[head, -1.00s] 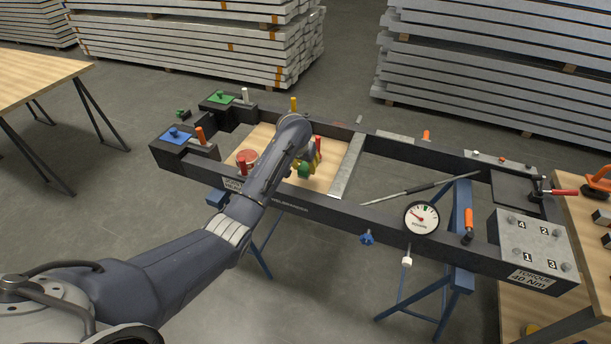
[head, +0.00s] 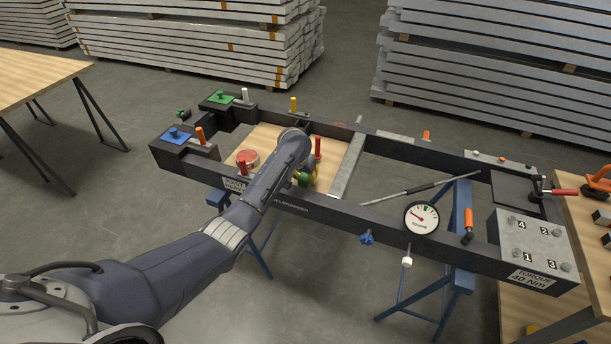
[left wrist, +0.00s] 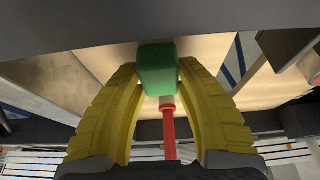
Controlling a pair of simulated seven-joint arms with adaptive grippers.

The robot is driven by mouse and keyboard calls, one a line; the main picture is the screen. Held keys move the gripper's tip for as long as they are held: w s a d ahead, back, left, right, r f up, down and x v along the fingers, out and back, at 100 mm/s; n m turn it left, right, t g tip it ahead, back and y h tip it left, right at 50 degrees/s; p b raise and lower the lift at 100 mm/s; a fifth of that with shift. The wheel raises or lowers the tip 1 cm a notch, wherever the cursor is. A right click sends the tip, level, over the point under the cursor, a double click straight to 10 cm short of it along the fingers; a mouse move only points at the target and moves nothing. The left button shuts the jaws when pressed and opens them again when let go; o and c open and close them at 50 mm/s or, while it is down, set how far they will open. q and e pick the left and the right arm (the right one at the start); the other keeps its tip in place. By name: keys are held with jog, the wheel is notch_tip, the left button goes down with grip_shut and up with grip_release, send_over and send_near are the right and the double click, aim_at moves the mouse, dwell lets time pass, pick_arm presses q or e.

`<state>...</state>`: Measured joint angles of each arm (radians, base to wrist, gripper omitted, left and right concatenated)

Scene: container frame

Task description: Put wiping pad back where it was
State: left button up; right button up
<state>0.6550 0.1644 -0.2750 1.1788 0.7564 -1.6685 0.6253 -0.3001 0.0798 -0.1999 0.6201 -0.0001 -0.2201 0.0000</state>
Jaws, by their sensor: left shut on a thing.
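My left gripper (left wrist: 158,85) has yellow fingers and is shut on a green block (left wrist: 157,70), which I take to be the wiping pad. In the head view the left gripper (head: 306,177) is over the pale wooden board (head: 268,138) inside the dark frame, near its front rail. My own arm covers most of it there, and only a bit of the green block (head: 302,180) shows. Whether the block touches the board I cannot tell. My right gripper is not in view.
A red post (head: 318,147) stands close to the left gripper. A round red piece (head: 247,158) and a red-handled clamp (head: 241,167) are left of my arm. A grey crossbar (head: 347,167) bounds the board on the right. A dial gauge (head: 421,217) sits on the front rail.

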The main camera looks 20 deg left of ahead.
pick_arm(q)
jog(key=o, duration=1.1)
jog(key=shift+f, duration=0.1)
jog(key=shift+o, duration=0.2)
jog(key=shift+r, duration=0.2)
jog(key=v, duration=1.2)
